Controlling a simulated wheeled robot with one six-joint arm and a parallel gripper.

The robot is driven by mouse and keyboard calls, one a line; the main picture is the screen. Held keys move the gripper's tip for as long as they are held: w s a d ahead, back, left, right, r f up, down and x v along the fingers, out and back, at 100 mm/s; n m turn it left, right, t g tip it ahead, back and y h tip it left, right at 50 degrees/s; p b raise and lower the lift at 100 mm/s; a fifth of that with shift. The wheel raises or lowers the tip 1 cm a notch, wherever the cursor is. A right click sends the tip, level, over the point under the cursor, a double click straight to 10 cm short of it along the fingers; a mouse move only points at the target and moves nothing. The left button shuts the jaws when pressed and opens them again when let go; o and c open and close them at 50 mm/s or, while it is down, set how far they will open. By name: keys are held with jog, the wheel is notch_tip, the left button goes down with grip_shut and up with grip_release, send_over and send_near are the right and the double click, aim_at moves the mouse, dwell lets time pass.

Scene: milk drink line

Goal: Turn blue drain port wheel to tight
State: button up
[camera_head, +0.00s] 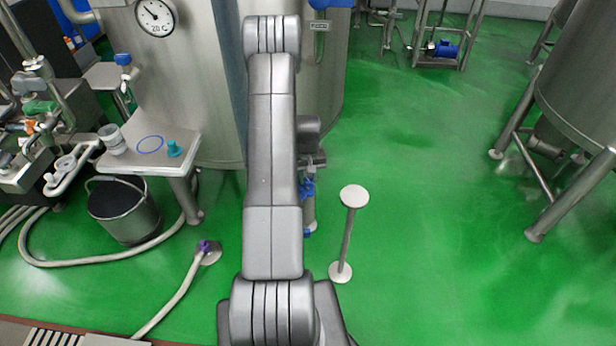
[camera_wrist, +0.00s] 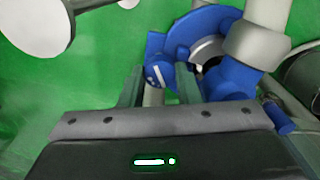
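The blue drain port wheel (camera_wrist: 200,25) is at the upper middle of the wrist view, with a pale pipe fitting in front of part of it. A blue piece with a white mark (camera_wrist: 158,72) lies between the two grey fingers of my gripper (camera_wrist: 160,80). The fingers are apart, one on each side of it. I cannot tell whether they press on it or only surround it. In the head view, small blue parts of the drain port (camera_head: 307,188) show just right of my arm, below the tank. My arm hides much of that area.
A pale round-topped stand (camera_head: 354,196) is close to the right of the drain port. A steel tank (camera_head: 210,90) rises behind my arm. A small table (camera_head: 180,135), a bucket (camera_head: 125,210) and hoses are on the left.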

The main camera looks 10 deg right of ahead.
jog(key=c, duration=0.3)
jog(key=shift+c, duration=0.2)
jog(key=shift+b, duration=0.3)
jog(key=m+b, duration=0.3)
jog(key=shift+w+f+m, duration=0.1)
jog(key=shift+f+m, duration=0.05)
jog(key=shift+m, duration=0.25)
jog(key=m+b, duration=0.2)
jog(key=m, duration=0.1)
jog(key=shift+m+b, duration=0.3)
jog(key=shift+b, duration=0.05)
jog(key=m+b, duration=0.2)
jog(key=m, duration=0.2)
jog(key=shift+m, duration=0.3)
jog(key=m+b, duration=0.2)
jog(key=m, duration=0.4)
jog(key=shift+r, duration=0.2)
jog(key=m+b, duration=0.1)
jog(key=m, duration=0.4)
jog(key=shift+m, duration=0.4)
